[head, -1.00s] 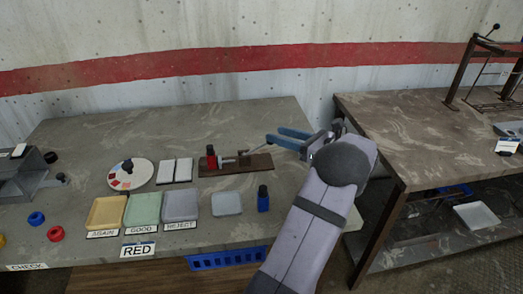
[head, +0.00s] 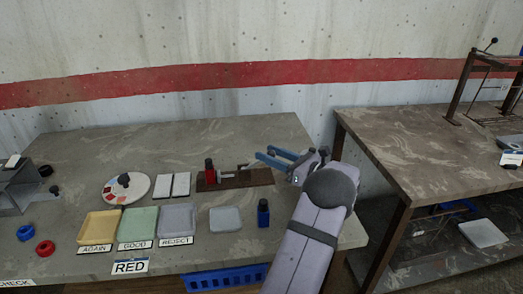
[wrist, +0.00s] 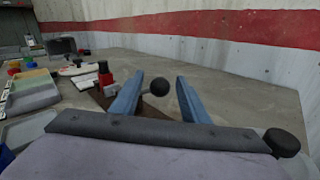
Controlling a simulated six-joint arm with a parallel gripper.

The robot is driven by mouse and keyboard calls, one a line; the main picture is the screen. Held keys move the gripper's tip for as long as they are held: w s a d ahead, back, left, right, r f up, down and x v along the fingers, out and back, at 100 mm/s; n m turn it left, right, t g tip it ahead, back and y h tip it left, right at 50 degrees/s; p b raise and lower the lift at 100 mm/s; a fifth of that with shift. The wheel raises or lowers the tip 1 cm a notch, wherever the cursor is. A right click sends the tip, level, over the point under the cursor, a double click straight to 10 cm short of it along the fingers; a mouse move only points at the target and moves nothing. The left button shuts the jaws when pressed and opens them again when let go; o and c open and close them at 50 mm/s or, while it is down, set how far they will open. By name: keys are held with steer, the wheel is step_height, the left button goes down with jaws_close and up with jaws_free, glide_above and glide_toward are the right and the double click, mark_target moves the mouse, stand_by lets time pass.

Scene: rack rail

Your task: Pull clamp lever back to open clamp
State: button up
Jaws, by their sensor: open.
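The clamp stands on a brown wooden board (head: 255,178) at the back middle of the table. A red part (head: 209,172) with a dark top stands at the board's left end; it also shows in the wrist view (wrist: 106,80). The clamp lever ends in a black ball knob (wrist: 159,87), seen in the wrist view between my fingers. My gripper (head: 274,157) is open, with blue fingers pointing left above the board's right end. In the wrist view the fingers (wrist: 155,92) stand either side of the knob, with gaps visible. Contact with it cannot be told.
Trays marked AGAIN (head: 100,226), GOOD (head: 138,224) and REJECT (head: 177,220) stand in front, beside a plain grey tray (head: 225,219). A blue bottle (head: 263,213) stands before the board. The table behind the board is clear.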

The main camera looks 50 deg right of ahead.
steer(key=shift+w, duration=1.8)
jaws_close()
